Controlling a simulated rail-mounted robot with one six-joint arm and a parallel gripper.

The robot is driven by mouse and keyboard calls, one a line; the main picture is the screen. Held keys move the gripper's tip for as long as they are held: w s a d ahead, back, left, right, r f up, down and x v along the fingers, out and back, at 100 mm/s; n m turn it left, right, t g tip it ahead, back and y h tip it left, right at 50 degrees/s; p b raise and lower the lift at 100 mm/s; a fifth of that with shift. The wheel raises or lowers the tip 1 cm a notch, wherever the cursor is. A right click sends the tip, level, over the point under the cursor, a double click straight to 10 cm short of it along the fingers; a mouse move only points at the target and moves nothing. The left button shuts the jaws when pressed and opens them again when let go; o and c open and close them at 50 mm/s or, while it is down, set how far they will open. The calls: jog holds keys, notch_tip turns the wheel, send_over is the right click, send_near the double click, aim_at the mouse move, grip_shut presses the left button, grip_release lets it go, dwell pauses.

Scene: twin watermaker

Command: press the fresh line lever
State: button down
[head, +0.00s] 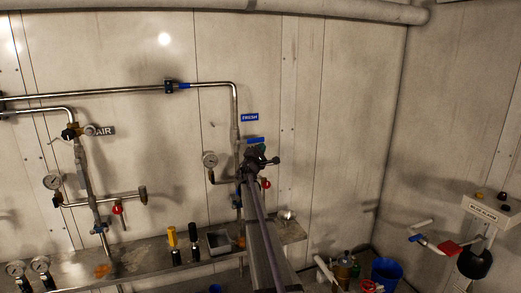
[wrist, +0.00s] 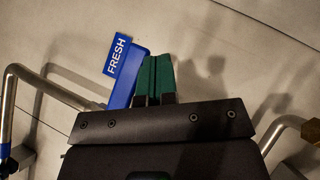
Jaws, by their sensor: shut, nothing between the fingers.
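The fresh line is a steel pipe (head: 235,110) running down the wall, with a blue FRESH sign (head: 250,117) beside it. The blue lever (head: 255,140) sits just below the sign. My gripper and arm hide the valve body below.
The AIR line (head: 82,160) stands at left. A ledge (head: 150,260) below holds yellow and black cylinders (head: 172,238). A blue bucket (head: 386,272) stands at lower right. The wall right of the pipe is bare.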

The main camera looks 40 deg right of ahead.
jog(key=shift+f, duration=0.1)
jog(key=s+a+f+b, duration=0.2)
jog(key=s+f+b, duration=0.4)
jog(key=f+b, duration=0.5)
jog(key=shift+s+a, duration=0.15)
jog(key=shift+s, duration=0.2)
